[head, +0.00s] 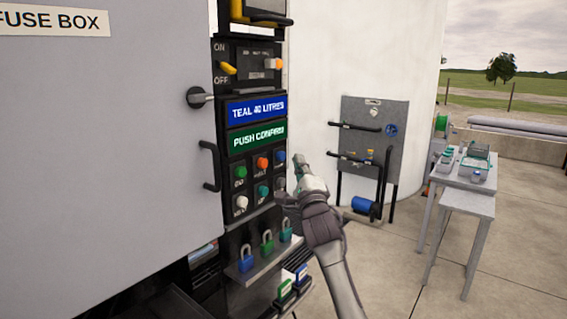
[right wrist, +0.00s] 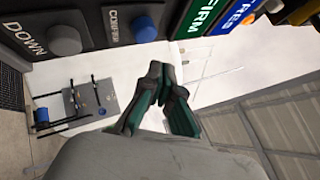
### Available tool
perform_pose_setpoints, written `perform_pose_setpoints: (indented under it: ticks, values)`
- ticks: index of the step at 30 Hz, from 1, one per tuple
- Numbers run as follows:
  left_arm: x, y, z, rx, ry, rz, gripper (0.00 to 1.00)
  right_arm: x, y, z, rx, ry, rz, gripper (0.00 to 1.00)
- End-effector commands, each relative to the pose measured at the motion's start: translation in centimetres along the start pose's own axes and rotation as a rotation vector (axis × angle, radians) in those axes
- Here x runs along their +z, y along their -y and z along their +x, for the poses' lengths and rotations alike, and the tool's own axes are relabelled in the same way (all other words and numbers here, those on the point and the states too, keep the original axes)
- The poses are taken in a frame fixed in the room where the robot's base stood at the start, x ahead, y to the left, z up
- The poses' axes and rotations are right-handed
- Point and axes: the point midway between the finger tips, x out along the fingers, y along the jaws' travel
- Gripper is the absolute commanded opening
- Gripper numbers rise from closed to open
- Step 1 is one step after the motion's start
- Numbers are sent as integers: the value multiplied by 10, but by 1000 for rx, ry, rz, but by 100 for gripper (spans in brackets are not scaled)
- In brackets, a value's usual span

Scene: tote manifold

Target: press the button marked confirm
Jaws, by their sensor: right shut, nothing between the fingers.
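The confirm button (head: 281,158) is a blue round button at the top right of the button block on the panel's front. In the right wrist view the blue-grey confirm button (right wrist: 144,28) shows beside its CONFIRM label (right wrist: 115,24). My right gripper (head: 300,161) is shut and empty, just right of the button block. Its dark green fingertips (right wrist: 160,72) are together and sit apart from the confirm button in the right wrist view. My left gripper is not in view.
A grey button marked DOWN (right wrist: 64,39) sits beside confirm. Several other buttons, a blue display (head: 257,109) and a green display (head: 256,138) are close by. A ledge with padlocks (head: 267,241) juts out below. A black handle (head: 209,166) sticks out at left.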

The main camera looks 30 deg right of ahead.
Motion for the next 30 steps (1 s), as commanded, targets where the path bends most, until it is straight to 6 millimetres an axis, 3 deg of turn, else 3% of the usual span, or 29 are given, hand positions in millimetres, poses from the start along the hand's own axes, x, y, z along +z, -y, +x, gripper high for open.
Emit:
perform_pose_setpoints:
  ticks: [9, 30]
  values:
    - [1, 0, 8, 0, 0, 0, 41, 9, -8, 11, 0, 1, 0, 0]
    - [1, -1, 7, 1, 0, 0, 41, 9, -8, 11, 1, 1, 0, 0]
